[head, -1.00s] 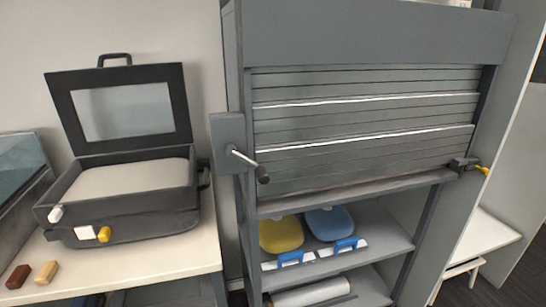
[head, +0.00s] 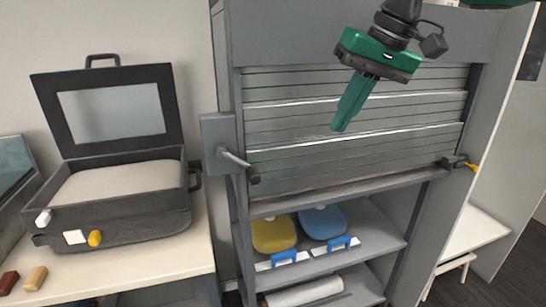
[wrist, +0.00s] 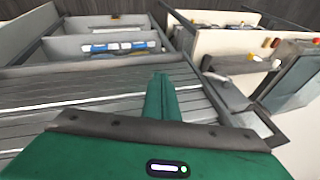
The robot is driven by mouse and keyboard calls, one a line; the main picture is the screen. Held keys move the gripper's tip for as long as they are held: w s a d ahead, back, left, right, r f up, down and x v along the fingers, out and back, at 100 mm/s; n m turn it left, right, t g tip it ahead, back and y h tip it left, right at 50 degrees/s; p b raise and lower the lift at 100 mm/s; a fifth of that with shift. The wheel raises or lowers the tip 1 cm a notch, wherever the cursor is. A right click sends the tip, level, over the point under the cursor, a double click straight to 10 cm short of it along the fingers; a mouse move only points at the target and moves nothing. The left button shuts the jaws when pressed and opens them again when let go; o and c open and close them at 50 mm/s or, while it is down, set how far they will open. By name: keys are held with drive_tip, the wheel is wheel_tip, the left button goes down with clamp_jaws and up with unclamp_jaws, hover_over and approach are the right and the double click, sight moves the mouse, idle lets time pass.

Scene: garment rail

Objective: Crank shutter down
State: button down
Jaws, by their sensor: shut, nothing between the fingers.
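The grey slatted shutter (head: 290,134) covers the upper part of the cabinet in the head view, its bottom edge just above an open shelf. The crank (head: 236,160) sticks out from a plate on the cabinet's left post, with a dark knob at its end. My green gripper (head: 340,126) is in front of the shutter, up and to the right of the crank and apart from it. Its fingers are together and empty. In the wrist view my gripper (wrist: 162,78) points over the shutter slats (wrist: 60,108).
A latch with a yellow tip (head: 456,163) is on the cabinet's right post. Yellow and blue items (head: 322,222) lie on the shelf below. An open dark case (head: 118,240) stands on the white table at left. Space between my gripper and the crank looks clear.

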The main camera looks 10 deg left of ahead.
sight(237, 163)
drive_tip(key=s+a+r+n, duration=0.2)
drive_tip(key=s+a+r, duration=0.1)
drive_tip(key=a, duration=0.4)
drive_tip(key=s+a+x, duration=0.1)
drive_tip(key=a+x, duration=0.1)
drive_tip(key=x, duration=1.1)
drive_tip(key=shift+s+a+r, duration=0.25)
drive_tip(key=shift+s, duration=0.3)
drive_tip(key=shift+f+g+y, duration=0.15)
drive_tip(key=shift+g+y, duration=0.15)
drive_tip(key=shift+y, duration=0.2)
